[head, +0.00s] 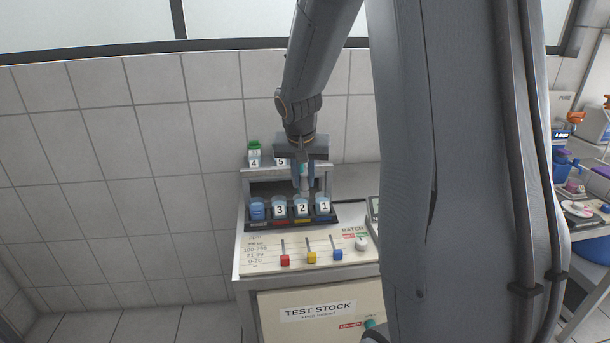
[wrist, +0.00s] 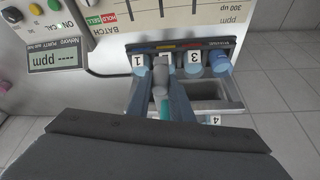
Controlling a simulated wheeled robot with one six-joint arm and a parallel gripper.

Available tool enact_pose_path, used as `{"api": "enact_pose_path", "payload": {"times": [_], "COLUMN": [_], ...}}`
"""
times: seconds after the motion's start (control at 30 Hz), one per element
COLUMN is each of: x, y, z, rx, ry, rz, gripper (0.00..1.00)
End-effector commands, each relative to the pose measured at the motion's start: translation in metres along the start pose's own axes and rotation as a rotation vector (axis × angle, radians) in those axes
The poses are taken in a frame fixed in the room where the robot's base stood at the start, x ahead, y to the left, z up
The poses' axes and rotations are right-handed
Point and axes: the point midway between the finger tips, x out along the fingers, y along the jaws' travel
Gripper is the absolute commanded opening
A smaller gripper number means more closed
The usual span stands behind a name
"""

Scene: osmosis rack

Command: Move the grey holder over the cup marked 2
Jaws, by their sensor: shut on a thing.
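My gripper (head: 303,186) points down over the row of cups. In the wrist view its two fingers (wrist: 161,88) are closed on the grey holder (wrist: 160,72), which has a teal part beside it. The cup marked 2 (head: 302,208) stands in the dark rack, directly below the gripper as the head view shows it. In the wrist view the holder and fingers cover most of that cup. I cannot tell whether the holder touches it.
The cup marked 1 (head: 324,206) stands right of cup 2, the cup marked 3 (head: 279,209) left, then a blue cup (head: 257,211). A green-capped bottle marked 4 (head: 254,155) is on the shelf behind. Red, yellow and blue sliders (head: 311,257) are in front.

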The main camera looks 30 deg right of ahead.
Motion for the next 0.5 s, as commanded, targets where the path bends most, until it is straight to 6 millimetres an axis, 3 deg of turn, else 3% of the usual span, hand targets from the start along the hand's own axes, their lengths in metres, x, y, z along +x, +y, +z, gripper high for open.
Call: {"api": "enact_pose_path", "payload": {"times": [0.3, 0.33, 0.4, 0.5], "x": [-0.0001, -0.0001, 0.0, 0.0001], "y": [-0.0001, 0.0001, 0.0005, 0.0009], "z": [-0.0015, -0.0016, -0.0016, -0.0015], "rx": [-0.003, -0.002, -0.002, -0.001], "ry": [0.004, 0.004, 0.004, 0.003], "rz": [-0.003, -0.003, -0.002, -0.002], "gripper": [0.0, 0.25, 0.36, 0.38]}}
